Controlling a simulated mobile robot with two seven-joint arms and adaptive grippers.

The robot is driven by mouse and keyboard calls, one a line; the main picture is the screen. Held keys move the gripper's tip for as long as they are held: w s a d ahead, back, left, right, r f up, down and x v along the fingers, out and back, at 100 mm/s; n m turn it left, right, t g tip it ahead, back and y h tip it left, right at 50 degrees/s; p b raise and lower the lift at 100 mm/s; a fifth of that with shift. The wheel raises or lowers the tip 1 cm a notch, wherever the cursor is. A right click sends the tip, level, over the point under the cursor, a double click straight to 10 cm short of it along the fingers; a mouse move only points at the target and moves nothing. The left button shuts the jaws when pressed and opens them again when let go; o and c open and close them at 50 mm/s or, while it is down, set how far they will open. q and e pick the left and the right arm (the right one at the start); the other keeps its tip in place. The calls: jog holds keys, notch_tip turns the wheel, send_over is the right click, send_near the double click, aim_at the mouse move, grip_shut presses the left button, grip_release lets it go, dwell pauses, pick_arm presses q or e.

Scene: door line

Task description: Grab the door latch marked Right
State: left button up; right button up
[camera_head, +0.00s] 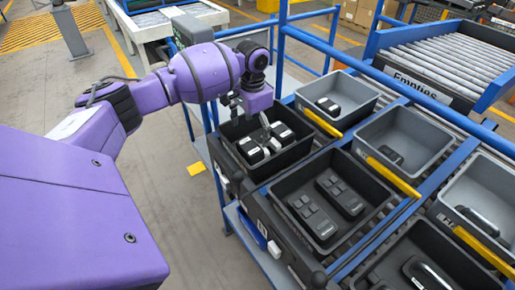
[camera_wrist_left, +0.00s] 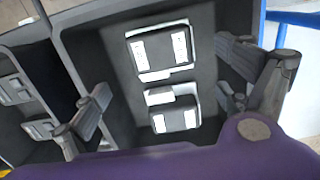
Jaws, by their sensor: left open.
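Two black door latches with white labels lie in a black bin (camera_head: 262,177) in the head view: one at the near left (camera_head: 250,152), one at the far right (camera_head: 281,133). The left wrist view shows one latch above (camera_wrist_left: 160,50) and the other below (camera_wrist_left: 174,112). The lettering is too small to read, so I cannot tell which is marked Right. My left gripper (camera_head: 251,119) is open and empty above this bin, pointing down. In the left wrist view its fingers stand apart on either side of the latches. My right gripper is not in view.
A black bin (camera_head: 375,190) beside it holds two dark switch panels (camera_head: 328,205). Grey bins (camera_head: 350,85) with more dark parts stand behind and to the right, with yellow bars (camera_head: 388,176) along edges. Blue rack rails (camera_head: 400,100) and an "Empties" roller conveyor (camera_head: 455,60) lie beyond.

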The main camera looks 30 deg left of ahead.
aim_at(251, 145)
pick_arm(q)
jog(key=shift+s+a+f, duration=0.15)
jog(key=shift+s+f, duration=0.05)
jog(key=shift+f, duration=0.3)
jog(key=shift+s+a+f, duration=0.1)
jog(key=shift+s+f, duration=0.1)
jog(key=shift+f, duration=0.3)
notch_tip(251, 145, down, 4)
jog(key=shift+w+r, duration=0.1)
jog(key=shift+f, duration=0.25)
jog(key=shift+a, duration=0.1)
jog(key=shift+c, duration=0.2)
jog(key=c, duration=1.7)
jog(key=shift+o, duration=0.2)
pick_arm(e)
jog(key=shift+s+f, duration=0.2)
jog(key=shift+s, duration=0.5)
